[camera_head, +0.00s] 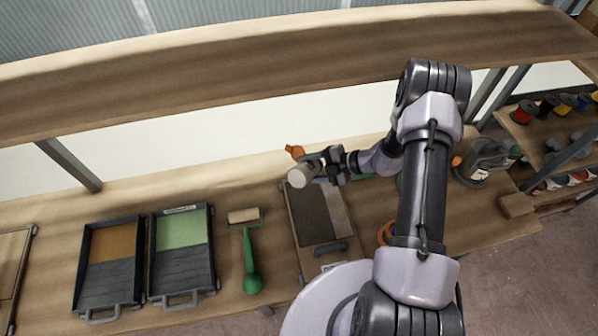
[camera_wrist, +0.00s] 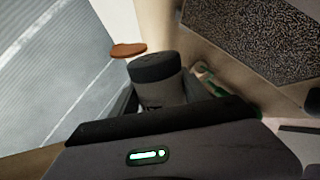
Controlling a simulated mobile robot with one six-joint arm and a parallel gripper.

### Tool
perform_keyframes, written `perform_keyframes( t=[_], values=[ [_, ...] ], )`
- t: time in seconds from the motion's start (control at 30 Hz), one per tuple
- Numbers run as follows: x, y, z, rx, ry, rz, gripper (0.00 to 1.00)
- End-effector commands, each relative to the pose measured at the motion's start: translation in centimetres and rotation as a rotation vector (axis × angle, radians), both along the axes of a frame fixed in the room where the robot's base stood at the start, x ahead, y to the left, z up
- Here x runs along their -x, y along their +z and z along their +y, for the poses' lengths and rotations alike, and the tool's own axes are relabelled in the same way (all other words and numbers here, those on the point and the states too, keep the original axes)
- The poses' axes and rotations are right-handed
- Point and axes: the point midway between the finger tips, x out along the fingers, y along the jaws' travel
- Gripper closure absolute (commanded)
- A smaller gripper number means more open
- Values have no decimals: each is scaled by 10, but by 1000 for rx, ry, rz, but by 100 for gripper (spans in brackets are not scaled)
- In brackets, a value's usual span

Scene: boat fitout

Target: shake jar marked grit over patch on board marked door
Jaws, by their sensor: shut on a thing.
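My gripper (camera_head: 334,160) is shut on a jar (camera_head: 302,176), pale with a dark cap end. In the wrist view the jar (camera_wrist: 158,88) sits between the fingers, its dark lid end facing away; marks on its side are too small to read. In the head view the jar is tilted, over the upper left edge of a board (camera_head: 303,253) on the bench. The board bears a dark patch (camera_head: 314,213) with a lighter grey strip at its right. In the wrist view a dark speckled surface (camera_wrist: 262,35) shows at upper right. No door mark is readable.
Two trays, one with orange (camera_head: 112,243) and one with green (camera_head: 181,230), lie left of a green-handled roller (camera_head: 249,258). An orange object (camera_head: 295,151) stands behind the jar. A shelf (camera_head: 250,60) overhangs the bench. A grey machine (camera_head: 484,162) stands at right.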

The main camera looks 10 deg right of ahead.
Motion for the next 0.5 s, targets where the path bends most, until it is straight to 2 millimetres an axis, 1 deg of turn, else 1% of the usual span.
perform_keyframes(
  t=[0.03, 0.1, 0.2, 0.37, 0.5],
  values=[
    [-1, 3, -7, 1, -3, -2, 87],
    [0, 5, -16, 0, -2, -2, 87],
    [0, 7, -25, 0, -2, -2, 87],
    [4, 10, -27, -1, -1, 0, 87],
    [21, 20, -28, -1, -3, 2, 87]
  ],
)
